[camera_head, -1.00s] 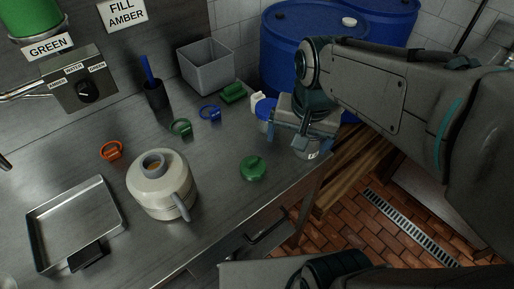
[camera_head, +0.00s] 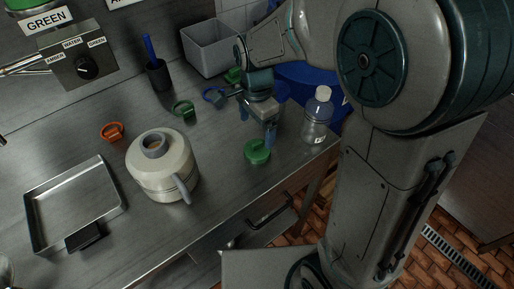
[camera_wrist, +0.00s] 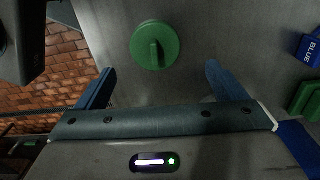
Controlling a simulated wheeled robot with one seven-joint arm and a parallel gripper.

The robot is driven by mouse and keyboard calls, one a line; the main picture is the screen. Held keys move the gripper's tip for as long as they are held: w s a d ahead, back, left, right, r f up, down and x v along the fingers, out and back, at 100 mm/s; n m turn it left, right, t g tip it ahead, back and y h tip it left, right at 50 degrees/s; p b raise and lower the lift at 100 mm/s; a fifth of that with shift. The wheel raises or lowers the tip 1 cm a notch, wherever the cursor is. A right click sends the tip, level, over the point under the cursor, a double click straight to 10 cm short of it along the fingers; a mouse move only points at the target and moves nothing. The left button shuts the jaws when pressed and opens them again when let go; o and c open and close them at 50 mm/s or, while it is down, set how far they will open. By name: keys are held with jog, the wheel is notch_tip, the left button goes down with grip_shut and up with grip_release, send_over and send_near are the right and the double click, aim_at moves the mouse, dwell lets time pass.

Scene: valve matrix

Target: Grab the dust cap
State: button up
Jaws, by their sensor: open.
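A round green cap with a raised grip bar, which looks like the dust cap (camera_head: 257,152), lies flat on the steel counter near its front edge. In the wrist view the green cap (camera_wrist: 154,45) shows whole, ahead of the blue fingers and roughly centred between them. My gripper (camera_head: 257,125) points down just behind and above the cap, apart from it. In the wrist view my gripper (camera_wrist: 159,73) has its two fingers wide apart with nothing between them.
A cream jug (camera_head: 163,168) stands left. Green (camera_head: 184,109), blue (camera_head: 212,96) and orange (camera_head: 112,131) ringed pieces lie behind. A metal tray (camera_head: 75,205) is far left.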

aim_at(259, 142)
jog(key=f, duration=0.6)
jog(key=shift+s+d+f+p, duration=0.25)
jog(key=shift+f+p, duration=0.05)
jog(key=shift+f, duration=0.05)
jog(key=c, duration=0.7)
